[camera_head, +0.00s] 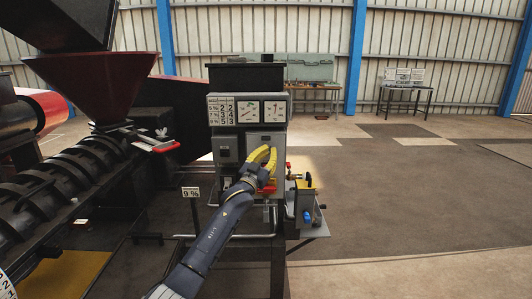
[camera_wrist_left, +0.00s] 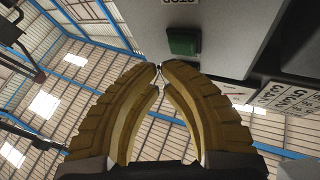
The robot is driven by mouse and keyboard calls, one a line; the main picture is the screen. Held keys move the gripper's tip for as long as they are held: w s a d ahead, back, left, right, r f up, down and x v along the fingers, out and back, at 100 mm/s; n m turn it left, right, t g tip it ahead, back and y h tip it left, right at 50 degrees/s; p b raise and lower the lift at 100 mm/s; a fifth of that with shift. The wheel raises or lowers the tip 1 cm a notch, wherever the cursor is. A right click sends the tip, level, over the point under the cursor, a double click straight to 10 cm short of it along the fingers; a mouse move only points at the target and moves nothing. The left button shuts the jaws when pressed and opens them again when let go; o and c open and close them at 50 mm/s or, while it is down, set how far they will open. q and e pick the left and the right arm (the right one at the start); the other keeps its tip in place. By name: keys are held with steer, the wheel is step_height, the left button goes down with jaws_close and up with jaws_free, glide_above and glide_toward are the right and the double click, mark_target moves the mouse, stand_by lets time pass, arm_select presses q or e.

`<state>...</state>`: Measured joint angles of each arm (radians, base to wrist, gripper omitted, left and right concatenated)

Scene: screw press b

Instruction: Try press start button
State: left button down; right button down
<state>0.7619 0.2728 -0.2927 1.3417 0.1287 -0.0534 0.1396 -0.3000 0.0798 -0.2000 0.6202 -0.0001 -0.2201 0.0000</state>
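The press control cabinet (camera_head: 226,150) is a grey upright box with a numeric display and two dials. In the left wrist view a green push button (camera_wrist_left: 183,42) sticks out of the grey panel (camera_wrist_left: 225,30). My left gripper (camera_head: 264,156), with yellow ribbed fingers, is at the front of the cabinet and covers part of it. In the wrist view its fingertips (camera_wrist_left: 160,66) meet with nothing held. They appear just below and left of the green button; whether they touch it, I cannot tell. The button is not distinguishable in the head view.
A red hopper (camera_head: 95,85) and a black screw press (camera_head: 55,180) stand at the left. A small "9 %" sign (camera_head: 191,192) is left of my arm. A side unit with a blue knob (camera_head: 307,216) stands right of the cabinet. The floor (camera_head: 400,195) at right is clear.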

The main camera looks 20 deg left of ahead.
arm_select(q)
steer(key=shift+s+d, duration=0.25)
steer(key=shift+s, duration=0.55)
steer(key=shift+s+d, duration=0.25)
steer(key=shift+s, duration=0.55)
steer(key=shift+s+d, duration=0.25)
steer(key=shift+s, duration=0.55)
steer(key=shift+f, duration=0.1)
